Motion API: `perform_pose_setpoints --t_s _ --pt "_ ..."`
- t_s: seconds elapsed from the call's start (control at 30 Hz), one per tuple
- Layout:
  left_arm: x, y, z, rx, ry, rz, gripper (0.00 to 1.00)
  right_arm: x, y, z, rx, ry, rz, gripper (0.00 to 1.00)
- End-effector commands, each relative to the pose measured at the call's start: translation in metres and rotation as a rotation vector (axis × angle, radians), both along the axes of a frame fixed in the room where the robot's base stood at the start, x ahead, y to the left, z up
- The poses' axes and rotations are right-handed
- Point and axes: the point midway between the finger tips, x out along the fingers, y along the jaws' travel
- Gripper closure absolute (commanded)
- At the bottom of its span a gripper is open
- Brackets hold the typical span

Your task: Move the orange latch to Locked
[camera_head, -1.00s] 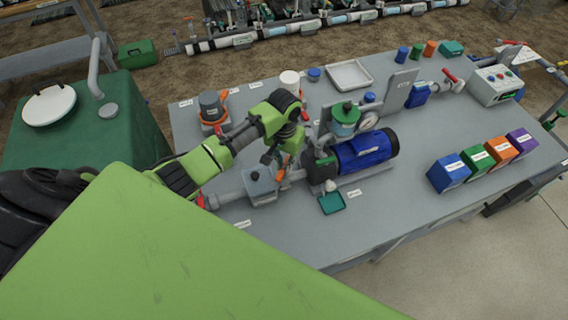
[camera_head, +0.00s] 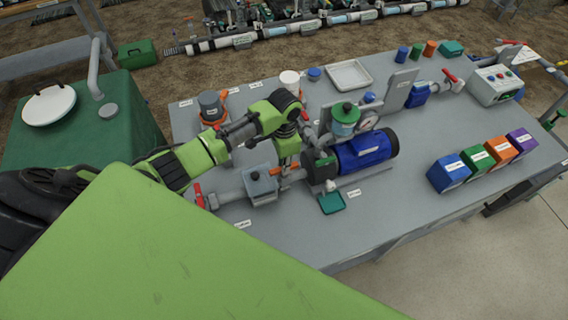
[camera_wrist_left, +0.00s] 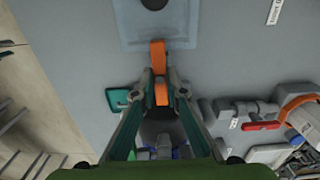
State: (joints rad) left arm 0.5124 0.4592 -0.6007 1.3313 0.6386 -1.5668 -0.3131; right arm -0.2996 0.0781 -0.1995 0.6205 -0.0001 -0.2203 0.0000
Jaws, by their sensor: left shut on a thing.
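The orange latch (camera_head: 293,175) sits at the right side of a small grey-blue box (camera_head: 262,187) on the grey bench and points to the right. In the left wrist view the latch (camera_wrist_left: 157,55) runs from the box (camera_wrist_left: 128,22) back between the fingers. My left gripper (camera_head: 283,163) reaches down over the latch from above. In the left wrist view its two fingers (camera_wrist_left: 160,84) are closed on the latch. The latch's far end is partly hidden by my gripper. The Locked marking cannot be read. My right gripper is not in view.
A blue pump (camera_head: 365,152) stands close right of the gripper, with a small green tray (camera_head: 332,203) in front. A red-handled valve (camera_head: 199,195) is left of the box. Several coloured bins (camera_head: 448,174) stand at the right. The front of the bench is clear.

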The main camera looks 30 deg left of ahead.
Motion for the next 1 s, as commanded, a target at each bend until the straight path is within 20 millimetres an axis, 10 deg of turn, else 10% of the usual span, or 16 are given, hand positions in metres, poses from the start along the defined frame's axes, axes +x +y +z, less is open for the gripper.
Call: perform_pose_setpoints --t_s 0.63,0.7,1.0 --pt "0.0008 0.0003 0.0007 0.001 -0.002 -0.051 1.00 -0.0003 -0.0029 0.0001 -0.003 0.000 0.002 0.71" --pt "0.0008 0.0003 0.0007 0.001 -0.002 -0.050 0.71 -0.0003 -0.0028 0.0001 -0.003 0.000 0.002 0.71" --pt "0.0003 0.0002 0.0004 0.000 -0.001 -0.048 0.71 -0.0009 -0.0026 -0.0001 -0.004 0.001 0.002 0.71"
